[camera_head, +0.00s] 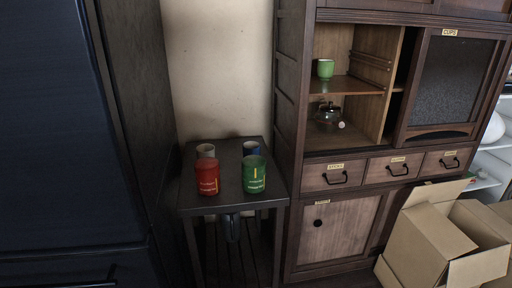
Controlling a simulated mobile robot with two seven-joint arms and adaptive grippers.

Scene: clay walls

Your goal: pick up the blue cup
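The blue cup (251,147) stands at the back right of a small dark side table (226,200). Only its upper part shows, because a green canister (254,175) with yellow marking stands in front of it. I cannot tell whether the two touch. A red canister (207,178) with yellow lettering stands to the left of the green one. A pale grey cup (205,150) stands behind the red canister, partly hidden by it. Neither of my grippers is in view.
A dark wooden cabinet (283,120) rises close on the right, with a green cup (325,68) and a glass teapot (328,115) on its shelves. A tall dark unit (50,120) stands left. Open cardboard boxes (430,240) sit at the lower right. The table's middle is clear.

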